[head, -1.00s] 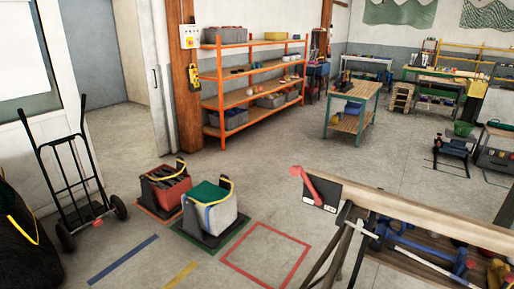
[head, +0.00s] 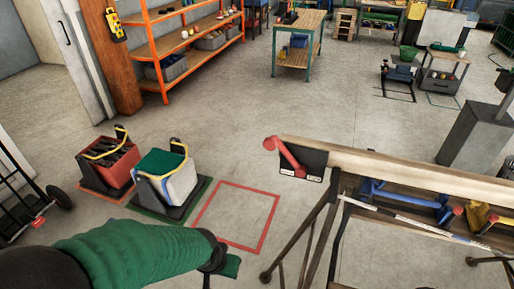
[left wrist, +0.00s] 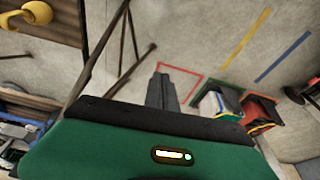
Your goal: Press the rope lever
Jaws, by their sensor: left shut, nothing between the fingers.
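The red lever (head: 287,157) is mounted on a black plate (head: 313,163) with small white labels, at the near end of a long wooden beam (head: 400,170). It slants from a round knob at upper left down to the right. My left arm, in a green sleeve, comes in from the lower left. My left gripper (head: 228,266) is below and left of the lever, clearly apart from it. In the left wrist view its dark fingers (left wrist: 162,91) are together and empty, over the floor. I cannot make out the lever in that view. My right gripper is not in view.
A red floor square (head: 265,222) lies beyond my left gripper. A grey-and-green bin (head: 178,182) and a red bin (head: 110,165) stand at left, near a hand truck (head: 28,195). The beam's dark legs (head: 310,235) are right of the gripper. Open floor lies behind.

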